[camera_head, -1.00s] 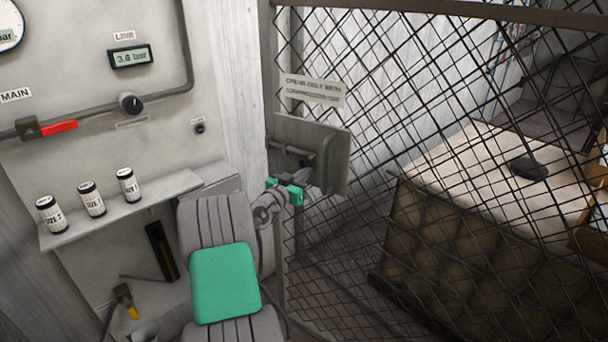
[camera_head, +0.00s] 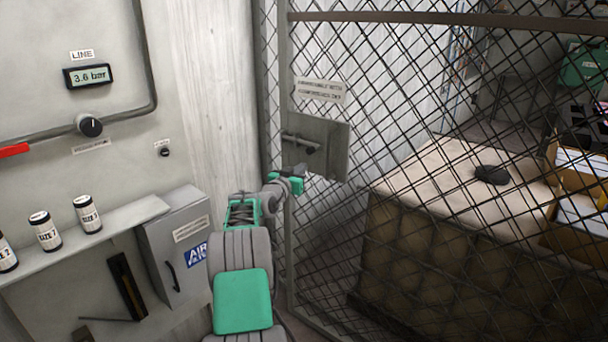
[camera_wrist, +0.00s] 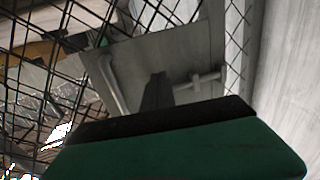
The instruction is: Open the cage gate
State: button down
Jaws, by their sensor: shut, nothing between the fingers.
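The cage gate (camera_head: 400,110) is a dark wire-mesh panel in a grey frame, filling the right of the head view. A grey plate (camera_head: 335,150) on its left side carries a horizontal latch bar (camera_head: 300,140). In the wrist view the plate (camera_wrist: 165,55) shows an upright tube handle (camera_wrist: 113,85) at left and a short horizontal bolt (camera_wrist: 197,82) at right. My gripper (camera_head: 302,170) is just below and in front of the plate. In the wrist view its dark fingers (camera_wrist: 157,90) are shut and empty, between handle and bolt. I cannot tell whether they touch the plate.
Behind the mesh stands a padded block (camera_head: 440,250) with a dark object (camera_head: 491,175) on top. On the left are a shelf (camera_head: 130,222) with several small cans, a grey box (camera_head: 178,235) and a gauge panel (camera_head: 88,76). A sign (camera_head: 320,90) hangs above the plate.

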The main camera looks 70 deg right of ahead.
jog(key=w+a+f+n+t+y, duration=0.1)
jog(key=w+a+n+t+y, duration=0.35)
jog(key=a, duration=1.05)
jog(key=w+a+f+n+y, duration=0.15)
jog(key=w+a, duration=0.55)
jog(key=a, duration=0.8)
jog(key=w+a+n+t+y, duration=0.2)
jog(key=w+a+y, duration=0.3)
jog(key=a, duration=1)
jog(key=s+a+f+n+y+p, duration=0.1)
jog(key=s+a+n+y, duration=0.15)
jog(key=a, duration=0.75)
jog(key=s+a+f+n+y, duration=0.2)
jog(key=s+a+n, duration=0.15)
jog(key=a, duration=0.75)
jog(key=s+a+f+n+g+y, duration=0.1)
jog(key=s+a+n, duration=0.1)
jog(key=s+a, duration=0.2)
jog(key=s+a+f+n+g+y+p, duration=0.1)
jog(key=s+a+n, duration=0.1)
jog(key=s+a, duration=0.3)
jog(key=shift+s+a+f+n+g, duration=0.25)
jog(key=shift+a+n+g, duration=0.1)
jog(key=shift+a, duration=0.45)
jog(key=shift+d+y, duration=0.1)
jog(key=shift+y, duration=0.15)
